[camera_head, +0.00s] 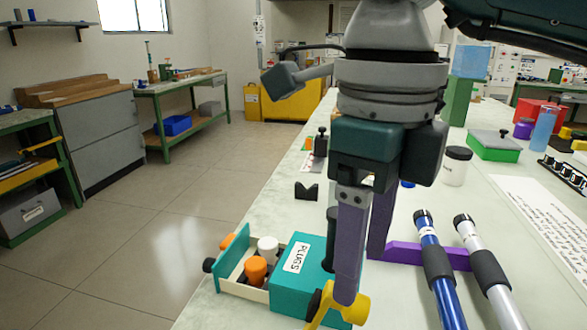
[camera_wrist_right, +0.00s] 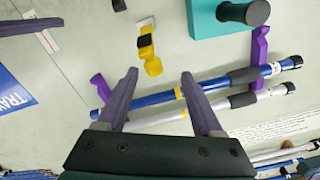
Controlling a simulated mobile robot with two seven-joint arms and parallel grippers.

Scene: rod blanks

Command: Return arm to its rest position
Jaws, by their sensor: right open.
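My right gripper (camera_head: 362,275) points down over the workbench, its two purple-grey fingers apart. In the right wrist view the gripper (camera_wrist_right: 158,74) is open with nothing between its fingers. A blue rod (camera_head: 447,300) and a silver rod (camera_head: 505,305) with dark grips lie side by side across purple supports (camera_head: 430,255), right of the gripper. In the wrist view the blue rod (camera_wrist_right: 215,84) and silver rod (camera_wrist_right: 220,103) cross beyond and beneath the fingers. My left gripper is not in view.
A teal PLUGS box (camera_head: 300,258) has its drawer (camera_head: 235,285) open, with orange and white plugs inside. A yellow object (camera_head: 345,308) lies near the right fingers. A white jar (camera_head: 455,166), a green box (camera_head: 494,147) and a written sheet (camera_head: 545,212) stand or lie farther right.

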